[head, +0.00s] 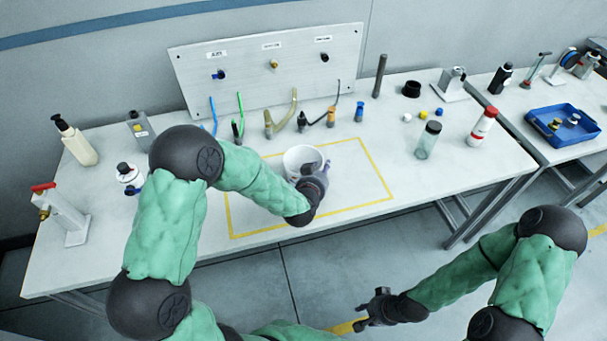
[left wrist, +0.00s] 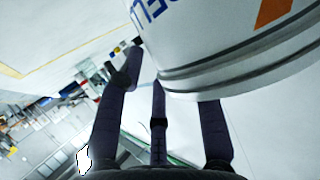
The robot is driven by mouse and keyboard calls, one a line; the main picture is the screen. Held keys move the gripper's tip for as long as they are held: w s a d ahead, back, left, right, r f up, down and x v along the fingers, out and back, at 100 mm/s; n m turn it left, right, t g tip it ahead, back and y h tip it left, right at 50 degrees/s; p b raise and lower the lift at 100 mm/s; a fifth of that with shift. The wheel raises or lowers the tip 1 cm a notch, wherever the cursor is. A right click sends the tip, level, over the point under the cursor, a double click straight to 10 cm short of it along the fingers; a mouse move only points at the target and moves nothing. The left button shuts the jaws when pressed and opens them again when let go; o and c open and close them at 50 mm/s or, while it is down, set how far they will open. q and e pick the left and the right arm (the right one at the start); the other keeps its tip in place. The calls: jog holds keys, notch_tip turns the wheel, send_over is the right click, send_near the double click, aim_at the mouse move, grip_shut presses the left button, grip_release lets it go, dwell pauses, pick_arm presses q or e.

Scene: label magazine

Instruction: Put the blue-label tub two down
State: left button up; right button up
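A white tub (head: 297,158) stands inside the yellow outline on the bench in the head view. In the left wrist view the tub (left wrist: 235,45) fills the upper right, with blue lettering and an orange patch on its side. My left gripper (head: 322,172) is at the tub's right side, close against it. Its fingers (left wrist: 160,90) reach up to the tub in the left wrist view, and some tips are hidden by it; whether they grip it is unclear. My right gripper (head: 366,309) is empty and open, over the floor in front of the bench.
The yellow outline (head: 382,183) is mostly clear around the tub. A board (head: 270,70) with labelled fittings stands behind, with hoses before it. A clear jar (head: 428,140) and a red-capped bottle (head: 482,127) stand right. A blue tray (head: 562,129) is on the side bench.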

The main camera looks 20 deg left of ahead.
pick_arm(q)
grip_shut()
jog(key=shift+r, duration=0.15)
